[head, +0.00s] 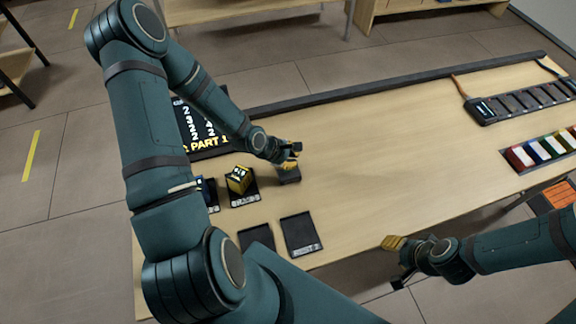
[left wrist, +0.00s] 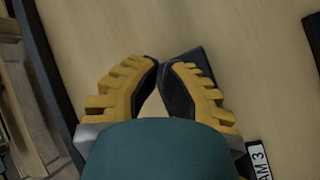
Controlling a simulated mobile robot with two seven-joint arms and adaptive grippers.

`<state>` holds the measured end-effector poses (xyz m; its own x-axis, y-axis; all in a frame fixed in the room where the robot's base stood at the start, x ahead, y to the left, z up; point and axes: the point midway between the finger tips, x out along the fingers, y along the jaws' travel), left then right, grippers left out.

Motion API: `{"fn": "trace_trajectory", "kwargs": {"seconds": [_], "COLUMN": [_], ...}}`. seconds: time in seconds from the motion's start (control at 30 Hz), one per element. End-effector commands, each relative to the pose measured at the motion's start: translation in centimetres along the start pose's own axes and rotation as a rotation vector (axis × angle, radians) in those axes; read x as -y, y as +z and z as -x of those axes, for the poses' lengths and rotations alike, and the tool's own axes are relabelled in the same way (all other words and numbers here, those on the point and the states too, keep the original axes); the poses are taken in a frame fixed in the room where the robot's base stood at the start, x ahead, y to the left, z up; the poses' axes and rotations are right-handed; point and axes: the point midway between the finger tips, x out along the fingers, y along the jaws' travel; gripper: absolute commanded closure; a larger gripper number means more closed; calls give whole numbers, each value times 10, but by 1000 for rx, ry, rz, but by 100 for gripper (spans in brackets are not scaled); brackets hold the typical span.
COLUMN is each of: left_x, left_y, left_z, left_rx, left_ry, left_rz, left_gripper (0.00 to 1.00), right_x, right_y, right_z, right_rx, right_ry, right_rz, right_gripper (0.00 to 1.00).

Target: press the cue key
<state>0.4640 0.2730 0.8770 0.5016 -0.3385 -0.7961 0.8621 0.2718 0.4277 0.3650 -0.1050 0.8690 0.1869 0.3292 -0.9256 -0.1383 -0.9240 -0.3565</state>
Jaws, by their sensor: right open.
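Several flat dark pads with pale label strips lie on the wooden table; I cannot tell which thing is the cue key. My left gripper (head: 293,157) is just over one dark pad (head: 289,176), at the right end of the back row. In the left wrist view the yellow fingers (left wrist: 162,65) come together at their tips over this dark pad (left wrist: 199,62), whose label reads "AM 3" in part. The fingers hold nothing that I can see; contact with the pad is unclear. My right gripper (head: 397,262) is open and empty at the table's front edge.
A yellow-topped cube (head: 239,179) sits on a neighbouring pad. Two bare pads (head: 301,235) (head: 257,237) lie in front. A dark screen (head: 207,135) stands behind. A black slotted rack (head: 481,112) and coloured blocks (head: 519,157) are at right. The table's middle is clear.

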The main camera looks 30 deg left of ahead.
Motion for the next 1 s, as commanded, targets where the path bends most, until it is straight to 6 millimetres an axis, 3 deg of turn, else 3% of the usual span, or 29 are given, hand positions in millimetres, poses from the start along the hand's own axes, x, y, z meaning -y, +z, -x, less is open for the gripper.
{"fn": "trace_trajectory", "kwargs": {"seconds": [1.0], "left_x": [3], "left_y": [-3], "left_z": [-6], "left_rx": [0], "left_ry": [0], "left_rz": [0], "left_gripper": [100], "right_x": [-1], "right_y": [0], "right_z": [-4], "right_rx": [0], "right_ry": [0], "right_rz": [0], "right_gripper": [53]}}
